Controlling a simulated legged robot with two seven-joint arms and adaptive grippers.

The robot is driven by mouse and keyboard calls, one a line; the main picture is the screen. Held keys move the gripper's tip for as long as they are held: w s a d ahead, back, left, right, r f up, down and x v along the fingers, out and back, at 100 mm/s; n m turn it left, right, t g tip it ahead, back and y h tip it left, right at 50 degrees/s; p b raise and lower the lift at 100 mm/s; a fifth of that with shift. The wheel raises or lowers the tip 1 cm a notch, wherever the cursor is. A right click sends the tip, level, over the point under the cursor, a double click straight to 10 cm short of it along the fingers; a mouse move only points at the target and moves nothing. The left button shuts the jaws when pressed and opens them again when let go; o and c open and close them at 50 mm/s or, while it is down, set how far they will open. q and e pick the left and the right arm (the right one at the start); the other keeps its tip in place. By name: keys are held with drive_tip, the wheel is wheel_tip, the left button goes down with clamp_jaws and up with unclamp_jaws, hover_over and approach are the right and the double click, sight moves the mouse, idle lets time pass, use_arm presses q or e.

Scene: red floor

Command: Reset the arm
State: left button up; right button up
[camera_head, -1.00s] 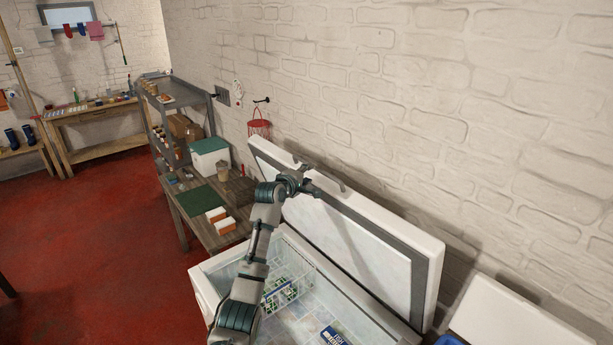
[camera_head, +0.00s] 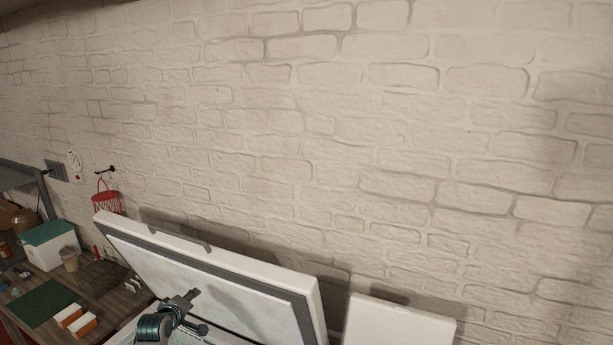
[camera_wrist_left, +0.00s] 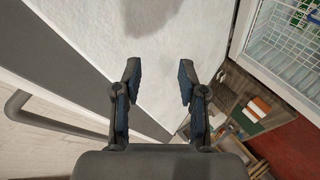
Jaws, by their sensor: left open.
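My left arm comes in at the bottom of the head view, and its gripper (camera_head: 194,312) is in front of the raised white freezer lid (camera_head: 208,252). In the left wrist view the left gripper (camera_wrist_left: 158,85) is open and empty, its two dark fingers apart. The lid's pale inner face (camera_wrist_left: 140,30) fills the view behind the fingers. I cannot tell whether the gripper touches the lid. My right gripper is in neither view.
The lid's grey handle (camera_wrist_left: 30,112) is at left in the wrist view, and the open freezer's wire basket (camera_wrist_left: 285,50) is at upper right. A wooden table (camera_head: 108,305) with a green-lidded box (camera_head: 50,250) stands left. Another white lid (camera_head: 398,322) is at right. A brick wall is behind.

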use_arm(q)
drive_tip(key=s+d+f+m+g, duration=0.3)
drive_tip(key=s+d+f+m, duration=0.15)
drive_tip(key=s+f, duration=0.75)
drive_tip(key=s+d+f+m+g, duration=0.2)
drive_tip(key=s+d+f+m, duration=0.3)
drive_tip(key=s+f, duration=0.65)
drive_tip(key=s+d+f+m+g, duration=0.1)
drive_tip(key=s+d+f+m, duration=0.1)
drive_tip(key=s, duration=0.7)
drive_tip(key=s+d+f+m+g, duration=0.1)
drive_tip(key=s+d+g, duration=0.1)
drive_tip(key=s, duration=0.7)
drive_tip(key=s+d+f+m+g, duration=0.1)
drive_tip(key=s+d+f+m, duration=0.1)
drive_tip(key=s, duration=0.8)
wheel_tip(320, 180, down, 33)
drive_tip(key=s+g+b, duration=0.2)
drive_tip(key=b, duration=0.4)
drive_tip(key=s+a+f+b, duration=0.3)
drive_tip(key=s+f, duration=1.4)
drive_tip(key=f, duration=0.1)
drive_tip(key=shift+g, duration=0.4)
